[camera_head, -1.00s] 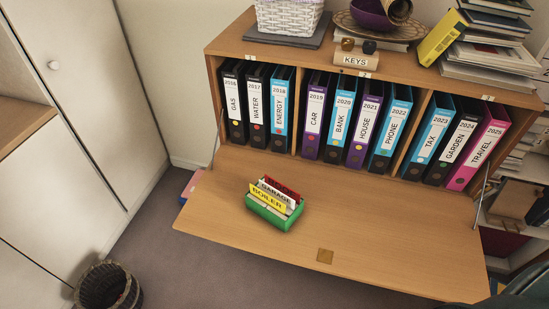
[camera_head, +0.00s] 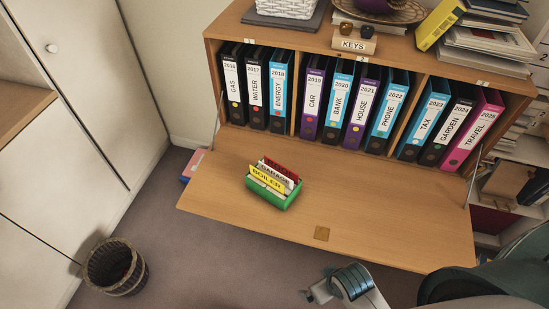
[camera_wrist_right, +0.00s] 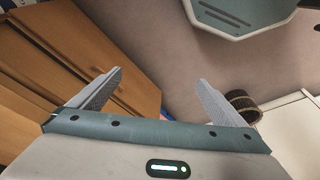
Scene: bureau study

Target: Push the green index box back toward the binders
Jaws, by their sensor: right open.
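The green index box (camera_head: 273,189) sits on the fold-down desk flap (camera_head: 375,220), left of its middle. It holds upright cards, with a yellow BOILER card in front and GARAGE and a red card behind. The row of binders (camera_head: 352,110) stands in the shelf behind it, with bare flap between. My right arm enters at the bottom of the head view, in front of the flap and apart from the box. In the right wrist view my right gripper (camera_wrist_right: 160,95) is open, with nothing between its fingers. My left gripper is not in view.
A wicker basket (camera_head: 115,267) stands on the floor at lower left. A KEYS block (camera_head: 353,40), a woven bowl and stacked books (camera_head: 490,45) lie on the cabinet top.

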